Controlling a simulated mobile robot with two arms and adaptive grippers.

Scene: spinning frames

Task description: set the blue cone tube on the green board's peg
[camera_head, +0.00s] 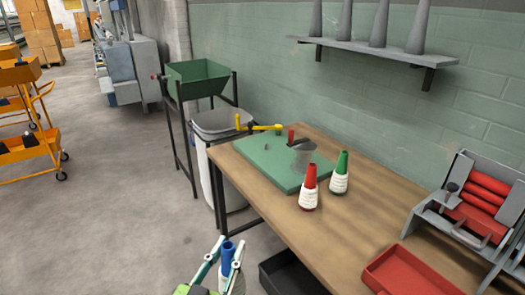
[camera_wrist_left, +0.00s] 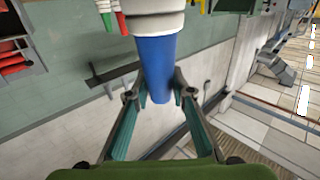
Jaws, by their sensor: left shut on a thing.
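The blue cone tube (camera_head: 228,252) is in my left gripper (camera_head: 223,262), low in the head view, in front of the table's left end and apart from it. In the left wrist view the blue tube (camera_wrist_left: 157,65) sits between the fingers of the left gripper (camera_wrist_left: 160,92), which are shut on its blue part. White winding shows on its other part. The green board (camera_head: 262,160) lies on the table's far left part. A grey upright piece (camera_head: 301,158) and a red-topped post stand at its right side; I cannot tell which is the peg. My right gripper is not in view.
A red cone (camera_head: 309,190) and a green cone (camera_head: 340,175) with white winding stand on the table beside the board. A red tray (camera_head: 410,275) and roller machine (camera_head: 475,205) are at right. A black bin (camera_head: 290,275) is below.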

